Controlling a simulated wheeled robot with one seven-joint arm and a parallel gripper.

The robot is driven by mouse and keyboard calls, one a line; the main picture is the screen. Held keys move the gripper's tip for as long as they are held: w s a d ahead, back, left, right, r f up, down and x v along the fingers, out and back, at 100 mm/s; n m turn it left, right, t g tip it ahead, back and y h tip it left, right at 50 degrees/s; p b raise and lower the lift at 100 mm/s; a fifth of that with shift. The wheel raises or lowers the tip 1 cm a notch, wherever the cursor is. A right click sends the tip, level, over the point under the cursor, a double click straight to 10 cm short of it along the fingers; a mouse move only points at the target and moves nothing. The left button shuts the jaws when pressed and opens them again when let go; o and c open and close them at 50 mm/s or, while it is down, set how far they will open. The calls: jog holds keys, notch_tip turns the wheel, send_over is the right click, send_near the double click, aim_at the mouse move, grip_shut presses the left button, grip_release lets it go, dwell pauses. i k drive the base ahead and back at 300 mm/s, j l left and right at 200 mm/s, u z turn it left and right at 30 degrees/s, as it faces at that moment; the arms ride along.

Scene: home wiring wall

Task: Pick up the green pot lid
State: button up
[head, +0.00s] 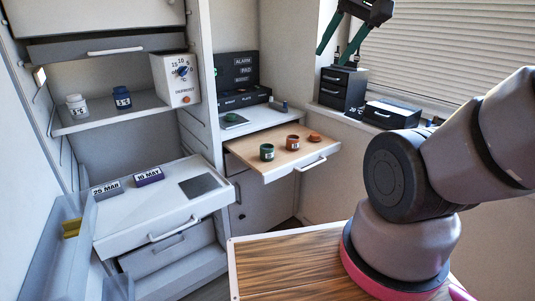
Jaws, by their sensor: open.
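The green pot lid (232,117) appears as a small round green piece on a grey plate on the white shelf left of the pull-out wooden board. A green pot (267,152) stands upright on the board. An orange-brown pot (292,142) stands beside it, with an orange-brown lid (314,138) lying to its right.
A black alarm panel (243,72) stands behind the green lid. Black drawer boxes (340,90) stand on the sill below my gripper. An open white drawer (150,218) sticks out at left.

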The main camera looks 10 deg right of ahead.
aim_at(230, 117)
jog(key=i+l+u, duration=0.15)
jog(key=i, duration=0.3)
jog(key=i+l+u, duration=0.2)
jog(key=i, duration=0.25)
jog(key=i+l+u, duration=0.15)
jog(key=i+l, duration=0.25)
